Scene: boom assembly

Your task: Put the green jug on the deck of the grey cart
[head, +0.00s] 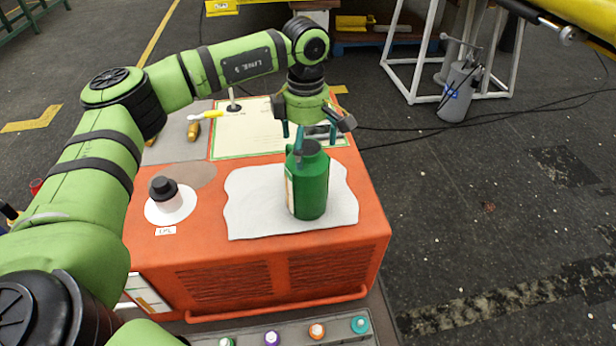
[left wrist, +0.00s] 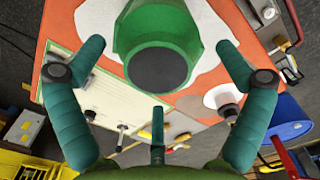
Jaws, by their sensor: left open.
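The green jug (head: 310,187) with a dark cap stands upright on a white cloth (head: 245,200) on top of an orange cabinet (head: 250,275). My left gripper (head: 309,132) is open just above the jug's top. My right gripper is not in view.
A black-capped container (head: 168,196) stands left of the cloth on the cabinet. A pale green-edged sheet (head: 240,135) lies behind. Several coloured caps, including a teal one (head: 360,325), line the grey surface. A grey cylinder (head: 458,92) stands on the floor at the back right.

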